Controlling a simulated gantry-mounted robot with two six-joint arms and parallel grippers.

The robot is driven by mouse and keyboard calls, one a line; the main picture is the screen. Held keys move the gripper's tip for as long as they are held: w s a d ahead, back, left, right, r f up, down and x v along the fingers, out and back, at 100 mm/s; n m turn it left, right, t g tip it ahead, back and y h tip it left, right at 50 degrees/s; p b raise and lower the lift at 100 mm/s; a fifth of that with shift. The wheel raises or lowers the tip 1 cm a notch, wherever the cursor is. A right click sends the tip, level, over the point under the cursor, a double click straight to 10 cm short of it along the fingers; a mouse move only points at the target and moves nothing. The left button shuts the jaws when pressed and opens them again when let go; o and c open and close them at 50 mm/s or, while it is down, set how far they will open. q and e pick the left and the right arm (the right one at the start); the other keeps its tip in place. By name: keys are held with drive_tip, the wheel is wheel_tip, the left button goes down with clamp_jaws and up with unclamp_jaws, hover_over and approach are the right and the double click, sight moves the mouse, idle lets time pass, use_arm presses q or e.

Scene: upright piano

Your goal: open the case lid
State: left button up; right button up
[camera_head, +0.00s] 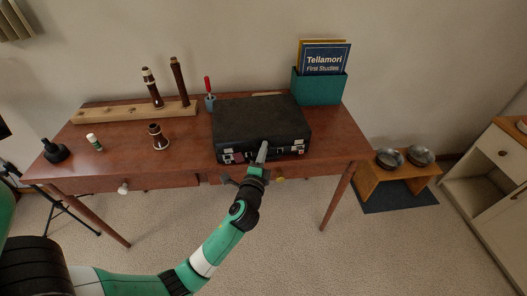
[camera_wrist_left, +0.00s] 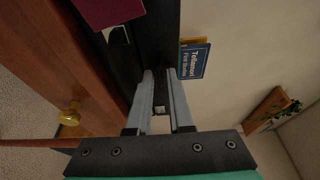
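The black case (camera_head: 262,122) lies flat on the wooden table with its lid down. Its front face carries pale metal latches and stickers. In the left wrist view the dark case (camera_wrist_left: 158,35) runs up from between the two grey fingers (camera_wrist_left: 160,78). The fingers stand apart with a narrow gap; a small pale metal piece shows between them. Whether they touch the case I cannot tell. My right gripper is not in view.
A teal holder (camera_head: 319,89) with books stands behind the case at right. A blue cup (camera_head: 210,102) with a red-handled tool is close to its left. Dark wooden instrument pieces (camera_head: 159,137) and a wooden stand (camera_head: 120,111) are further left.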

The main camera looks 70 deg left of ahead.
use_arm(q)
clamp_jaws()
idle(1.0)
